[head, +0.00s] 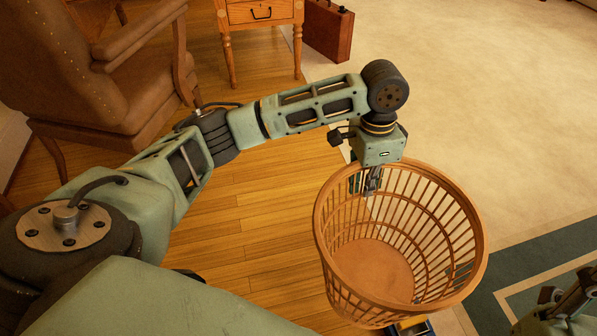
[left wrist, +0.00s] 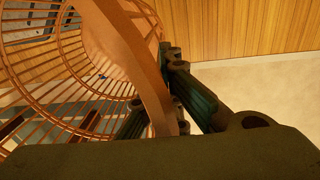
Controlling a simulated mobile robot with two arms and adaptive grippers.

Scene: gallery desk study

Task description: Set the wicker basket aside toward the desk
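The wicker basket (head: 372,268) is a round, empty, orange-brown basket with open slats, at the lower right of the head view. My left gripper (head: 373,182) points down at the basket's far rim. In the left wrist view the basket's rim (left wrist: 150,75) runs between the two fingers of my left gripper (left wrist: 165,100), which look closed on it. Whether the basket touches the floor is hard to tell. A wooden piece with a drawer and turned legs, perhaps the desk (head: 262,13), stands at the top. Part of my right arm shows at the lower right corner; its fingers are unclear.
A brown leather armchair (head: 75,75) stands at the upper left. A brown case (head: 327,30) stands beside the drawer piece. Bare wood floor (head: 260,205) lies left of the basket, and a pale rug (head: 490,90) with a dark border is clear to the right.

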